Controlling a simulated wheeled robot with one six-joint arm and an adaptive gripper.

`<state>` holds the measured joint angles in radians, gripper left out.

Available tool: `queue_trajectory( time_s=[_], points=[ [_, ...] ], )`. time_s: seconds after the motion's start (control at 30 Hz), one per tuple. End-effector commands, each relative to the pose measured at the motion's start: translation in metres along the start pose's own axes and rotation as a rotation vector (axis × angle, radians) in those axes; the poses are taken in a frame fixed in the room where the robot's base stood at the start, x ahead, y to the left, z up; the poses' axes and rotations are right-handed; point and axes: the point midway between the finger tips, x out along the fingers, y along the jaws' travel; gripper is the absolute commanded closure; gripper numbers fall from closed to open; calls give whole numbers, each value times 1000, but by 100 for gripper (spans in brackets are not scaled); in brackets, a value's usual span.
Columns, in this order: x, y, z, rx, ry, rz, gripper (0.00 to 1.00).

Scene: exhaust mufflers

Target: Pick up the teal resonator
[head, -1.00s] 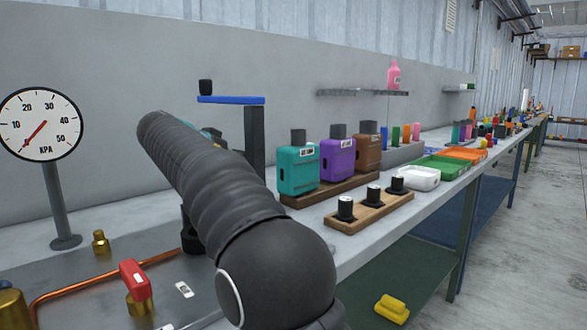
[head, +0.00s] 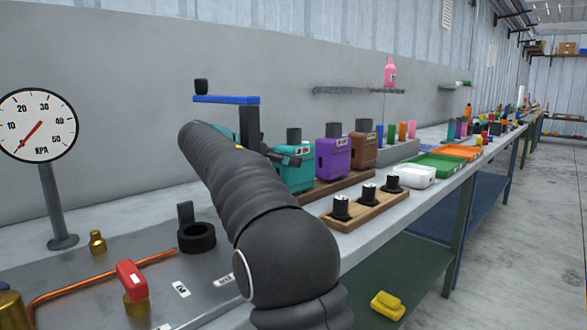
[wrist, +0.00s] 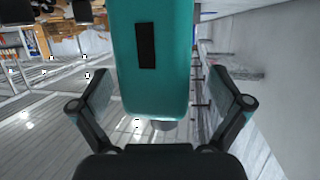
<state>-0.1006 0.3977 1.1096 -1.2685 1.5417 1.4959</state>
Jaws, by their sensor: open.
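The teal resonator (head: 295,178) is a boxy teal body with a dark neck on top. It stands at the left end of a row on a wooden base, beside a purple one. My gripper (head: 272,157) is at its upper left side, and my arm hides part of that side. In the wrist view, the resonator (wrist: 172,65) fills the upper middle, with a dark rectangle on its face. My gripper's two fingers (wrist: 161,90) are spread wide, one on each side of it, with gaps visible near the tips. Nothing is held.
The purple (head: 335,158) and brown (head: 364,150) units stand close on the right. A wooden rack with black knobs (head: 341,208) is in front. A blue-topped stand (head: 227,99) rises behind my arm. A white tray (head: 415,176) and green tray (head: 440,164) lie further right.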

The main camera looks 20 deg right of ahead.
Motion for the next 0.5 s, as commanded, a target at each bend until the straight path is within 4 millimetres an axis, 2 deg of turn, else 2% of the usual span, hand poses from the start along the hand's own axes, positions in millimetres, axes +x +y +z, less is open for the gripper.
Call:
queue_trajectory(
  time_s=[0.1,0.3,0.5],
  points=[
    [10,0,0,-1,-1,1,0],
    [10,0,1,-1,-1,-1,0],
    [10,0,1,-1,-1,-1,50]
  ],
)
